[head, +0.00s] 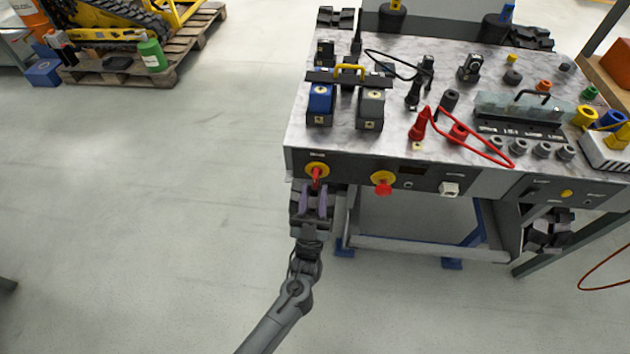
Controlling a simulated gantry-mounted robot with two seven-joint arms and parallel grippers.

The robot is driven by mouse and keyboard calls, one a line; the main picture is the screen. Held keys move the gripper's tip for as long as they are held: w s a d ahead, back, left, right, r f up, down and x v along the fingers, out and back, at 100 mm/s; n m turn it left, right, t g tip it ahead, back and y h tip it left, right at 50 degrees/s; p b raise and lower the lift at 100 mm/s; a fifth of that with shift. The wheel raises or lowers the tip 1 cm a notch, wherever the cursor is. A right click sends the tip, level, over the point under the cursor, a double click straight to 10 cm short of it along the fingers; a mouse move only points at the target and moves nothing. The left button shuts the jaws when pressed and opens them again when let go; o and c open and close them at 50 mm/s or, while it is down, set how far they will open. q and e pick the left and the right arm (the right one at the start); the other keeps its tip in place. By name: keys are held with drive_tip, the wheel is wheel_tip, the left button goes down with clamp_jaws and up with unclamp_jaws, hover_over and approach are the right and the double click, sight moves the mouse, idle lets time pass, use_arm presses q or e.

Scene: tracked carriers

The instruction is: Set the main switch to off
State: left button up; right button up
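The main switch (317,169) is on the left of the bench's dark front panel. It has a red handle on a round yellow plate, and the handle looks roughly upright. My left gripper (314,190) is just below and in front of it, pointing at the panel. Its two purple fingers stand apart, with the lower end of the red handle near or between their tips. I cannot tell whether they touch it. My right gripper is not in view.
A red button on a yellow disc (383,183) sits right of the switch, then a white socket (449,189). The marble-patterned benchtop (350,148) carries blue and grey blocks, a red cable and several plugs. A pallet (165,75) stands far left. The floor left is clear.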

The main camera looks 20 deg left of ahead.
use_arm(q)
drive_tip(key=v, duration=0.7)
drive_tip(key=shift+p, duration=0.4)
drive_tip(key=shift+s, duration=0.1)
